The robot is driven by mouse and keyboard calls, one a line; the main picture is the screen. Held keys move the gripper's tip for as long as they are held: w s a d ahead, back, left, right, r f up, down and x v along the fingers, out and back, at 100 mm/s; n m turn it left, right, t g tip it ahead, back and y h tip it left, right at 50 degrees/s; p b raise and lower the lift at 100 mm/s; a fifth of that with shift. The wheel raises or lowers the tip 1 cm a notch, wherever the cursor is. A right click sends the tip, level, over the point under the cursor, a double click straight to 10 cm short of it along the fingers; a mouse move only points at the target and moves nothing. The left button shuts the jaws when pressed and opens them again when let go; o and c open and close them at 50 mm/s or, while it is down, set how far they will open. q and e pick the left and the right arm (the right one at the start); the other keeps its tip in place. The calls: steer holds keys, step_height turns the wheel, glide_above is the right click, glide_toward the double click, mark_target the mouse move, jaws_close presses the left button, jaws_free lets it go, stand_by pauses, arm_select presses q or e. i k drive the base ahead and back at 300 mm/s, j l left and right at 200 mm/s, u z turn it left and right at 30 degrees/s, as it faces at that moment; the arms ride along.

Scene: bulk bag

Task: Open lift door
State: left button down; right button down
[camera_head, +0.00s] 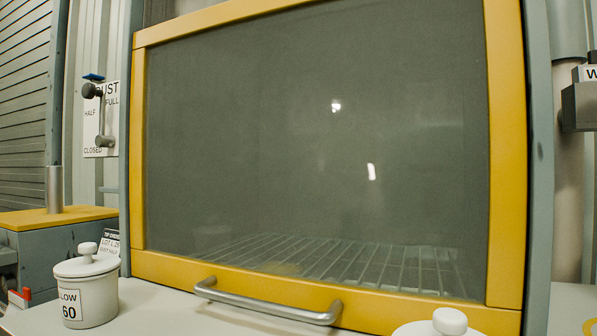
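The lift door (507,150) is a large glass panel in a yellow frame, and it fills most of the head view. Its lower edge sits down at the white counter, so it looks closed. A grey metal bar handle (265,308) runs along the bottom rail of the frame. Through the glass a wire rack (330,262) shows on the floor inside. Neither of my grippers is in view.
A lidded white pot (88,290) labelled "LOW 60" stands on the counter at the left. Another pot's lid (448,321) shows at the bottom right, close to the handle. A lever (103,115) is on the wall at the left.

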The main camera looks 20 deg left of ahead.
mark_target(377, 311)
steer(key=k+j+u, duration=0.15)
steer(key=k+j, duration=0.2)
steer(key=k+j+u, duration=0.15)
steer(key=k+j, duration=0.15)
steer(key=j, duration=0.15)
steer(key=k+j+u, duration=0.15)
steer(key=k+j, duration=0.15)
steer(key=j, duration=0.15)
